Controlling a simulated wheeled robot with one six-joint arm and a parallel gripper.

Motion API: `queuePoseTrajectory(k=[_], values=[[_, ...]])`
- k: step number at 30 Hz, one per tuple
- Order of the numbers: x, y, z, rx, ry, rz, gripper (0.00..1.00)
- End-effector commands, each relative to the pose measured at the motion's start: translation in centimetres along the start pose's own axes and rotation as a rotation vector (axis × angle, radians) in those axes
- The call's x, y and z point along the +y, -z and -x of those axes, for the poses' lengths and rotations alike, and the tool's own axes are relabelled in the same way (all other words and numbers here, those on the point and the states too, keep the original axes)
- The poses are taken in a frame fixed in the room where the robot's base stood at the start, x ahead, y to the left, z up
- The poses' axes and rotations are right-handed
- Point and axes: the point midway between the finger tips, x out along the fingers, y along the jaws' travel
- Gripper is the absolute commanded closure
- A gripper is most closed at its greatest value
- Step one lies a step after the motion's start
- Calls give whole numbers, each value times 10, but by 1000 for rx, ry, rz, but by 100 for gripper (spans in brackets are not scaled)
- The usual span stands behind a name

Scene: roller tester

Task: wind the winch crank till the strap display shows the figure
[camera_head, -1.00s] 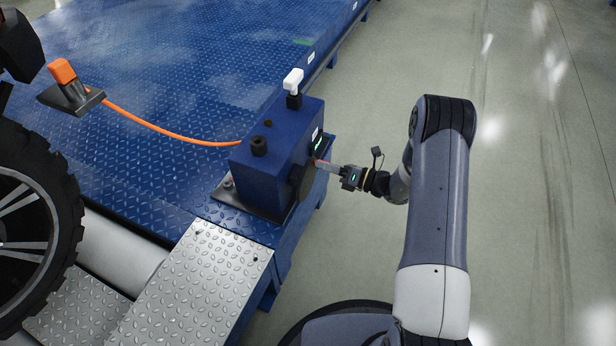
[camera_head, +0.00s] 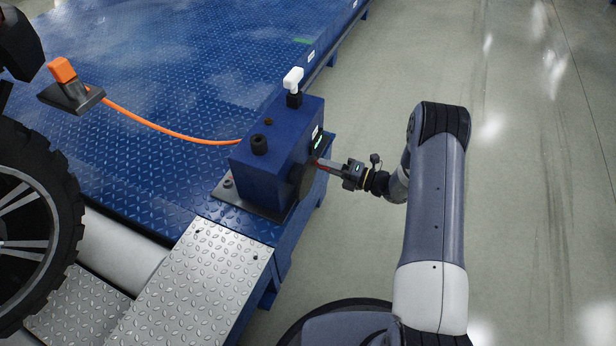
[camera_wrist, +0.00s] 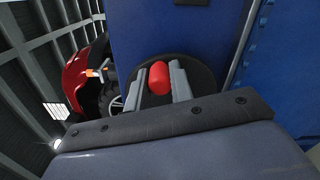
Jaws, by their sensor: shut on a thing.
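The blue winch box (camera_head: 277,150) stands on the corner of the blue platform, with a dark round crank disc (camera_head: 303,178) on its right side. My gripper (camera_head: 319,164) reaches in from the right at that disc. In the wrist view the red crank knob (camera_wrist: 159,78) sits between the two grey fingers of my gripper (camera_wrist: 159,88), which are shut on it. The black disc (camera_wrist: 195,73) shows behind the knob. The small strap display (camera_head: 318,142) glows green on the box's right face, too small to read. An orange strap (camera_head: 165,130) runs left from the box.
A white-topped handle (camera_head: 293,80) rises behind the box. The strap ends at an orange-topped anchor (camera_head: 72,85). A tyre (camera_head: 40,215) and a pale roller (camera_head: 122,248) are at left, by a steel tread plate (camera_head: 205,285). Open floor (camera_head: 500,150) lies to the right.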

Motion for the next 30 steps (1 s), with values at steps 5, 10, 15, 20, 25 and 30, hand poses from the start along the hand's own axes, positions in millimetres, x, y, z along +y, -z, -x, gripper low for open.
queuePoseTrajectory(k=[5, 10, 15, 20, 25, 30], values=[[-1, 1, 0, 2, 2, -5, 100], [-10, 3, 0, 2, 2, -139, 100], [-17, 4, 0, 2, 2, -281, 100], [-18, 4, 0, 2, 2, -311, 100], [-17, 4, 0, 2, 2, -309, 100], [-17, 3, 0, 2, 2, -308, 100]])
